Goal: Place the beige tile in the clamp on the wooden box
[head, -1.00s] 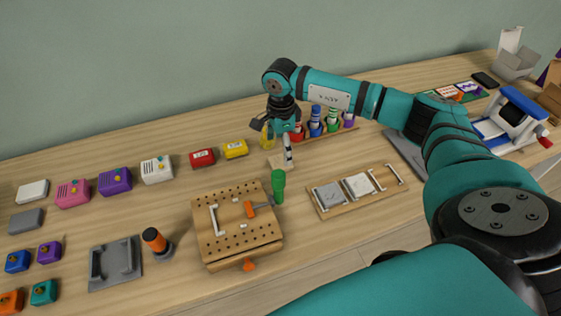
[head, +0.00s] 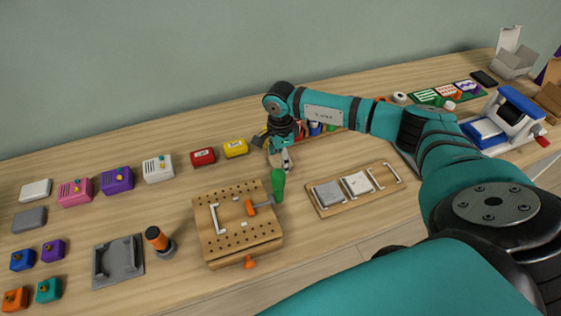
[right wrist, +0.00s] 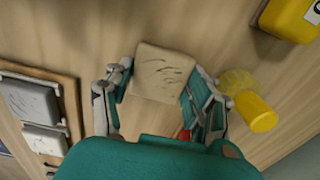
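The beige tile (right wrist: 163,72), with dark scratch marks, lies on the table between the two fingers of my right gripper (right wrist: 158,98) in the right wrist view. The fingers stand apart on either side of it; I cannot tell whether they touch it. In the head view my right gripper (head: 280,155) is low over the table behind the wooden box and hides most of the tile. The wooden box (head: 222,247) has a holed top with an orange-handled clamp (head: 260,205) and a white bar (head: 214,219). My left gripper is not in view.
A green-handled tool (head: 278,183) stands at the box's right, close to my right gripper. A yellow cylinder (right wrist: 256,112) lies beside the right finger. A wooden rack (head: 334,207) with grey and white tiles is to the right; an orange-topped tool (head: 156,240) stands left.

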